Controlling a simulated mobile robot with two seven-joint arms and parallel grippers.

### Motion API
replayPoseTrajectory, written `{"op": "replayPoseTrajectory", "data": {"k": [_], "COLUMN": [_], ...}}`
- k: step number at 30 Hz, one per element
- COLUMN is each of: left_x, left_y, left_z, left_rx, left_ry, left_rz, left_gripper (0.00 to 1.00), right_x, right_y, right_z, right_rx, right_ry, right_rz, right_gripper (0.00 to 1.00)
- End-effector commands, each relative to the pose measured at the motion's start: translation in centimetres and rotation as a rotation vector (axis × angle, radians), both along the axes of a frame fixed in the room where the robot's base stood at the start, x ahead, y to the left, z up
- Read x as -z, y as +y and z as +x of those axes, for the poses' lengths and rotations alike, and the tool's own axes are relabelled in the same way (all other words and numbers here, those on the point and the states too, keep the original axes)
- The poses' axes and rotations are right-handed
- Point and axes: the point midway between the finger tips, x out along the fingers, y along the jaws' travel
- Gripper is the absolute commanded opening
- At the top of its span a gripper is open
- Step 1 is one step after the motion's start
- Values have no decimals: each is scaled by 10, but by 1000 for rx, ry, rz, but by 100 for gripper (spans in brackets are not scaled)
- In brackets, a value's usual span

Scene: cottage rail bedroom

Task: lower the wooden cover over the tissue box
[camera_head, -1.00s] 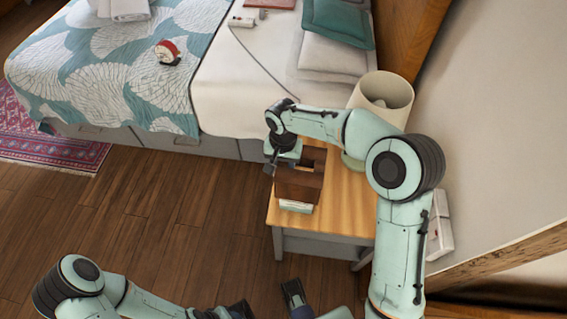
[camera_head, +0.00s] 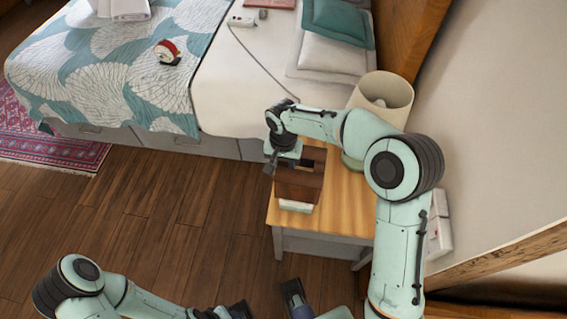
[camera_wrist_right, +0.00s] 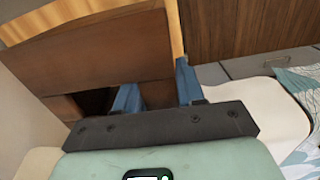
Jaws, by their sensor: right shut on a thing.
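The brown wooden cover (camera_head: 298,188) is over the left part of the nightstand (camera_head: 345,205), with an opening in its top. A strip of the white tissue box (camera_head: 296,206) shows below the cover's near edge; the rest is hidden. My right gripper (camera_head: 278,165) is shut on the cover's left wall at the top. In the right wrist view its blue fingers (camera_wrist_right: 158,90) are on either side of the brown wall of the cover (camera_wrist_right: 100,55). My left gripper (camera_head: 240,309) is only partly in view at the bottom edge, and its fingers cannot be made out.
A cream lamp (camera_head: 385,95) stands at the back of the nightstand, close to my right forearm. The bed (camera_head: 235,95) is beyond, with an alarm clock (camera_head: 166,52) on its cover. The wall is at right. Wooden floor (camera_head: 150,215) at left is clear.

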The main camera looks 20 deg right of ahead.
Motion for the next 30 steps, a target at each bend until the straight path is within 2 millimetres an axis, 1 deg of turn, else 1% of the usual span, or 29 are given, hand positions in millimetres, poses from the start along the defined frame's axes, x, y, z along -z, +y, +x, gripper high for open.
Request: {"op": "replayPoseTrajectory", "data": {"k": [30], "left_x": [18], "left_y": [0], "left_z": [-3], "left_rx": [0], "left_ry": [6], "left_rz": [0], "left_gripper": [43], "right_x": [26], "right_y": [0], "right_z": [0], "right_rx": [0], "right_ry": [0], "right_rz": [0], "right_gripper": [0]}}
